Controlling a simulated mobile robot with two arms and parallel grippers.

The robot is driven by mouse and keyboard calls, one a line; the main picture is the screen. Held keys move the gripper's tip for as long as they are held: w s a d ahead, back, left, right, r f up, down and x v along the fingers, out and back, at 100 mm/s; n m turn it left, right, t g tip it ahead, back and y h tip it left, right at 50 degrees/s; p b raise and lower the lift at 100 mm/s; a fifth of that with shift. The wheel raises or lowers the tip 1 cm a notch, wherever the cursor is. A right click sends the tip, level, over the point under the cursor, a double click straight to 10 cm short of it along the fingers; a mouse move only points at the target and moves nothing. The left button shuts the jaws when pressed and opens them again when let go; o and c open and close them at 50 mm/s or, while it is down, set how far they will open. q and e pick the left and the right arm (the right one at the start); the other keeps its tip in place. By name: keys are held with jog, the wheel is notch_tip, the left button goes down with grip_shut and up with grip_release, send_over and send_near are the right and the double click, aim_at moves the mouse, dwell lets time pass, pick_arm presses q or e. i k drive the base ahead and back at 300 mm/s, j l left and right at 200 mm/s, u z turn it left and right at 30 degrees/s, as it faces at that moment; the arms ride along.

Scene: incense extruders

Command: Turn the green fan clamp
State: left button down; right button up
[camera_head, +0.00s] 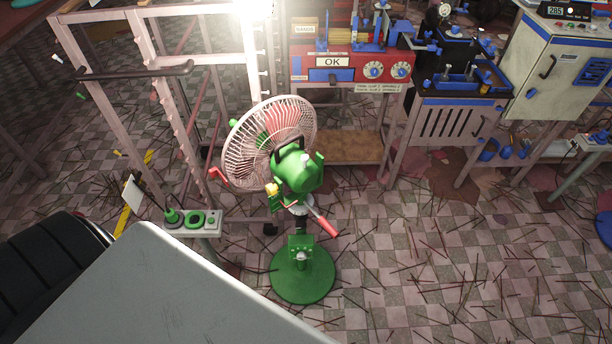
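A green pedestal fan (297,172) with a pale pink cage (243,160) stands on the floor at the middle, on a round green base (302,288). A green clamp-like block with a pale knob (300,248) sits low on its column, just above the base. A smaller green piece with a yellow knob (272,189) is below the motor housing. A lever with a red grip (327,226) sticks out to the lower right of the column. I cannot tell for sure which green part is the fan clamp. Neither of my grippers is in view.
A pale grey flat surface (165,295) fills the lower left, close to the fan base. A green-buttoned switch box (194,222) is left of the fan. A pinkish rack and red-and-blue machines (350,66) stand behind. Thin sticks litter the tiled floor; the right front has no large obstacles.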

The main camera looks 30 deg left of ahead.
aim_at(301, 224)
jog(key=k+j, duration=0.15)
jog(key=j, duration=0.15)
jog(key=k+j, duration=0.15)
jog(key=j, duration=0.2)
jog(key=k+j, duration=0.1)
jog(key=j, duration=0.2)
jog(key=k+j, duration=0.15)
jog(key=j, duration=0.2)
jog(key=k+j, duration=0.15)
jog(key=j, duration=0.15)
